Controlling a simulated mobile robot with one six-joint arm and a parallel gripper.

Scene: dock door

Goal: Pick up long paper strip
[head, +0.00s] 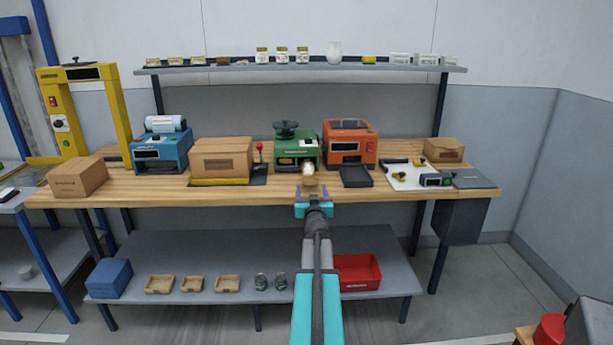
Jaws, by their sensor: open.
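My gripper (311,191) is open, with its two fingers apart, at the front edge of the wooden bench in front of the green machine (297,150). A small cream, rounded thing (309,170) shows just beyond the fingertips, at the front of the green machine. I cannot tell whether it is the paper strip, and it looks apart from the fingers. No long paper strip shows clearly elsewhere. A white roll (165,123) lies on top of the blue machine (161,151).
The wooden bench (250,196) also bears an orange machine (350,146), a dark tray (356,177), a cardboard box (222,158) and a white board with tools (402,178). A shelf (300,68) with jars runs above. A red bin (358,273) sits below.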

